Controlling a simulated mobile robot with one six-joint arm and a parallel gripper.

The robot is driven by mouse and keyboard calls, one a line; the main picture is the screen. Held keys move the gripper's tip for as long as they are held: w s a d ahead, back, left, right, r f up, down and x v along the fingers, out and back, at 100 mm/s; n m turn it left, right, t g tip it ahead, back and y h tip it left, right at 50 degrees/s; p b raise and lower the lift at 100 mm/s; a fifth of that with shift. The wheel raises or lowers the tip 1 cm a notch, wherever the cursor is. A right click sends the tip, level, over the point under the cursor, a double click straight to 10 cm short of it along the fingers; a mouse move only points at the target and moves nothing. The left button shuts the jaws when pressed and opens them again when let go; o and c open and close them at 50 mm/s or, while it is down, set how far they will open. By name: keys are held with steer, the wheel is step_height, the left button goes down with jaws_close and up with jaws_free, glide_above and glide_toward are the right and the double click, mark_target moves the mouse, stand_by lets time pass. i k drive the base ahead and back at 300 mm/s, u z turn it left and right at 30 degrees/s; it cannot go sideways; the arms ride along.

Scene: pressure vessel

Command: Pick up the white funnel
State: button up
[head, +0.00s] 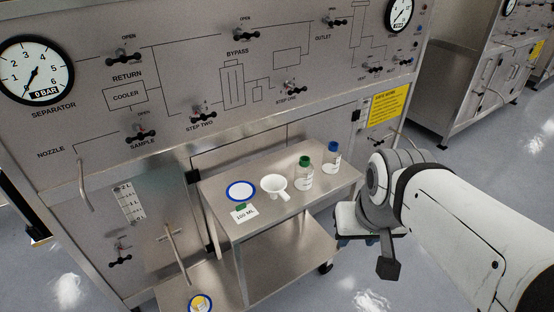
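The white funnel (272,184) sits on the top of a small steel cart (318,188) in the head view. Its wide round mouth faces up and a short white part sticks out toward the lower right. My gripper (368,242) is at the end of my white arm, to the right of the cart and apart from the funnel. It points down and away, and its fingers are mostly hidden, so I cannot tell whether it is open or shut. Nothing is seen in it.
Beside the funnel are a blue-rimmed white disc (241,190), a "150 ML" label (244,214), a green-capped bottle (304,174) and a blue-capped bottle (332,157). A steel panel (190,60) with valves and gauges stands behind. Floor (430,160) is clear at right.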

mark_target(275, 185)
steer(key=u, duration=0.2)
steer(key=i, duration=0.85)
steer(key=z, duration=0.25)
